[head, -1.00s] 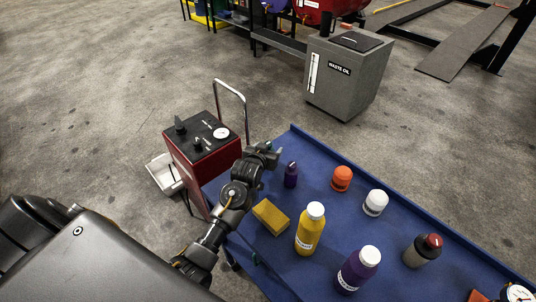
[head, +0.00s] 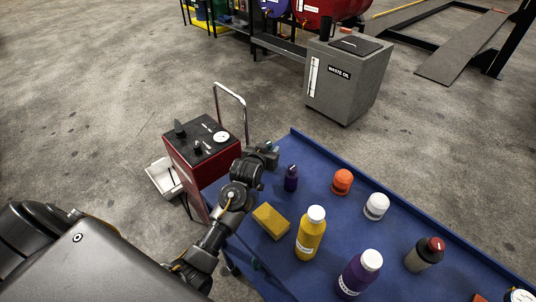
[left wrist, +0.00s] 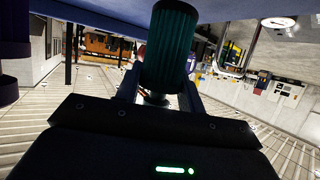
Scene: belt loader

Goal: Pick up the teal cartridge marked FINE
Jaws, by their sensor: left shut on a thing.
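The teal cartridge (left wrist: 172,45) is a ribbed cylinder, seen close up in the left wrist view. My left gripper (left wrist: 160,98) is shut on it, with a finger on each side. In the head view my left gripper (head: 268,154) is at the far left corner of the blue tray top, and it hides nearly all of the cartridge. No FINE marking is readable on it in these frames. I cannot tell whether the cartridge is clear of the surface. My right gripper is not in view.
The blue tray top (head: 330,158) has a raised rim. A small purple bottle (head: 291,180) stands just right of my gripper. A yellow block (head: 270,221), yellow bottle (head: 310,236) and orange-capped container (head: 342,182) are near. A red cart (head: 205,160) stands left of the tray.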

